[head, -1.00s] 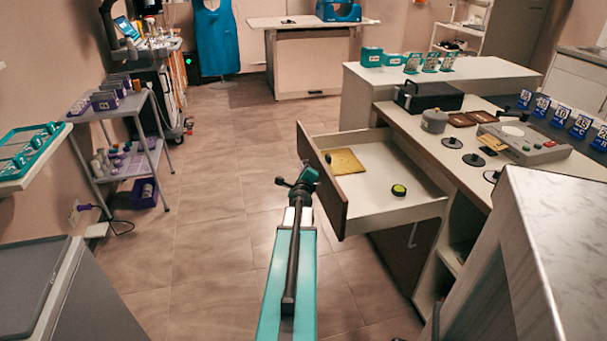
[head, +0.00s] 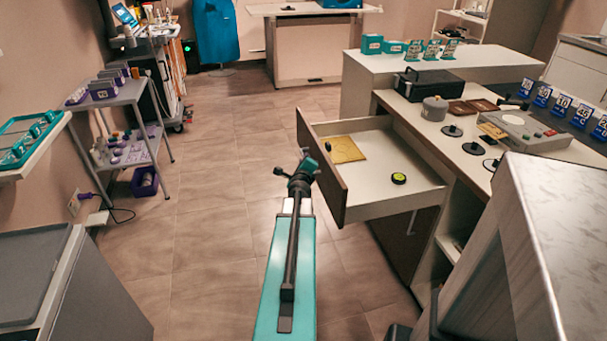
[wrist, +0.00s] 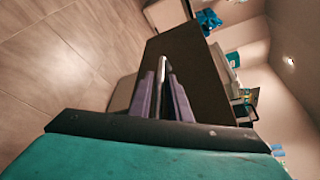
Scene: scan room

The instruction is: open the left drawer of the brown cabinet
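The left drawer (head: 333,190) of the brown cabinet stands well out from the body, its inside showing. A yellow square piece (head: 345,149) and a small round black and yellow-green item (head: 398,178) lie in it. My gripper (head: 308,164) is at the outer face of the dark drawer front. In the wrist view, my gripper's two purplish fingers (wrist: 162,92) lie close along both sides of the thin pale bar handle (wrist: 162,70), seemingly shut on it. The brown drawer front (wrist: 195,70) fills the middle there. The fingertips are small and partly hidden in the head view.
The cabinet's worktop (head: 400,101) carries a black box, a grey pot and a control unit (head: 525,130). A pale cabinet (head: 570,220) stands close at the right. A grey cart (head: 130,93) stands at the left. The floor (head: 220,190) left of my arm is clear.

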